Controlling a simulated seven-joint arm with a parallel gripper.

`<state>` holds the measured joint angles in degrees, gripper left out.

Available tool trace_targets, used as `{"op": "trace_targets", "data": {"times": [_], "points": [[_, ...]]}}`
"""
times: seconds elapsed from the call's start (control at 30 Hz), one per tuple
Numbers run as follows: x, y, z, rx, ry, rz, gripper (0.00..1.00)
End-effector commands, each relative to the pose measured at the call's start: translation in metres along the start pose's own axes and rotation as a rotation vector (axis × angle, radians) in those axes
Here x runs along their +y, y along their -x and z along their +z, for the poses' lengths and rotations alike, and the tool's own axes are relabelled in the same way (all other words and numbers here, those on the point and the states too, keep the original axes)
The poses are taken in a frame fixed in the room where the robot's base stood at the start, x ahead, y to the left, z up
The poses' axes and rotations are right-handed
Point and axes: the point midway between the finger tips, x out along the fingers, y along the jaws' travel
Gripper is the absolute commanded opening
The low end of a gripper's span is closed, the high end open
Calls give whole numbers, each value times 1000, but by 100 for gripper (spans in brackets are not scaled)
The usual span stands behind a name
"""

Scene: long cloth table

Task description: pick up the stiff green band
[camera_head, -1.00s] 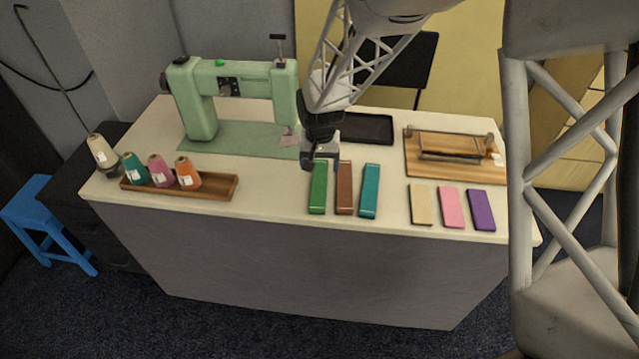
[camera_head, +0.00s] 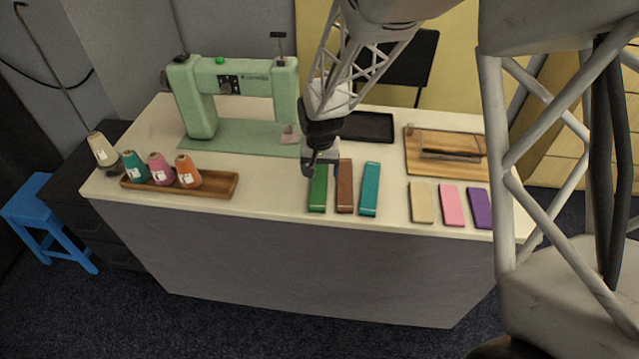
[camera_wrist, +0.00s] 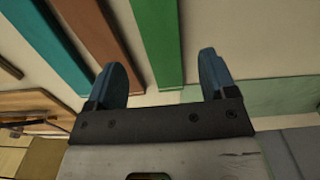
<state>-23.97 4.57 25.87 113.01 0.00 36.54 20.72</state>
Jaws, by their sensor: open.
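The green band (camera_head: 318,194) lies lengthwise near the front edge of the table, leftmost of three long bands. In the wrist view the green band (camera_wrist: 157,40) runs up from between the two fingers, its end just ahead of the palm. My gripper (camera_head: 323,172) is over the band's far end in the head view and hides that end. In the wrist view my gripper (camera_wrist: 165,75) is open and empty, one finger on each side of the band's line. I cannot tell the exact height above the band.
A brown band (camera_head: 344,190) and a teal band (camera_head: 369,190) lie close to the right. Beige (camera_head: 421,203), pink (camera_head: 452,206) and purple (camera_head: 480,207) pieces lie farther right. A green sewing machine (camera_head: 235,75) stands behind left, a wooden tray (camera_head: 215,186) of thread cones at left.

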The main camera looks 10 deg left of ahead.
Motion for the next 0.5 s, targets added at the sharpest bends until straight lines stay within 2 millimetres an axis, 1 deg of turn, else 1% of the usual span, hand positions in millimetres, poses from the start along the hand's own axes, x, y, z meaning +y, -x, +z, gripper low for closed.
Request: {"op": "trace_targets", "data": {"times": [0.17,0.4,0.5], "points": [[-1,-13,-1,-2,0,1,78],[-2,-38,-2,-3,0,1,78],[-2,-46,-2,-2,0,1,78]]}}
